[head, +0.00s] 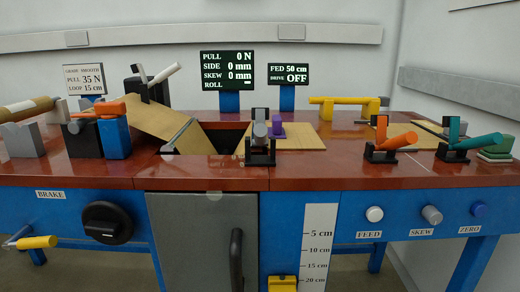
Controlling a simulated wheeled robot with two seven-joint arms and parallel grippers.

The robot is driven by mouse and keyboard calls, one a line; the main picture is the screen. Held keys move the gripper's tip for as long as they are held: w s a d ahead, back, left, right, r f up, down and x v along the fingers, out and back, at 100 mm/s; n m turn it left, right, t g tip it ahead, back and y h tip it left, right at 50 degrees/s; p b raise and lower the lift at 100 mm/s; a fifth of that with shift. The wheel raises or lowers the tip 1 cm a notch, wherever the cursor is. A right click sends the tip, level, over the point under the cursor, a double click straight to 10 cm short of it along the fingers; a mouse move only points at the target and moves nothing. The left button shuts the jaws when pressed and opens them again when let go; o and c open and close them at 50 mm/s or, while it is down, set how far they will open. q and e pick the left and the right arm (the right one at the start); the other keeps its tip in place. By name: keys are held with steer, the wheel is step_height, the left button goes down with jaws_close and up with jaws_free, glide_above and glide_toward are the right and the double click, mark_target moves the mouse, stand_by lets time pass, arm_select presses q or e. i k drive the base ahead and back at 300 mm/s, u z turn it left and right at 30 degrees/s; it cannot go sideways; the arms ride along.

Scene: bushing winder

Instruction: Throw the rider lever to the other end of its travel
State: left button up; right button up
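No lever in the head view carries a readable "rider" label, so I cannot tell which one is the rider lever. An orange-handled lever (393,142) on a black base leans right. A teal-handled lever (477,142) on a black base also leans right. A grey-handled lever (261,132) stands at the table's front middle, its handle toward me. A pale-handled lever (160,76) on a black block tilts up to the right at the back left. An orange handle (98,109) lies over black and blue blocks at the left. Neither of my grippers shows.
The red-brown table (330,176) has an opening with tan sheet (160,122) dipping into it. A display (227,70) reads pull 0 N; another (288,74) reads drive OFF. A yellow bar (345,101) lies behind. A brake knob (107,222) and yellow-handled crank (37,242) are at front left.

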mark_target(259, 115)
steer(key=z, duration=1.4)
steer(key=k, duration=0.8)
steer(key=u, duration=1.35)
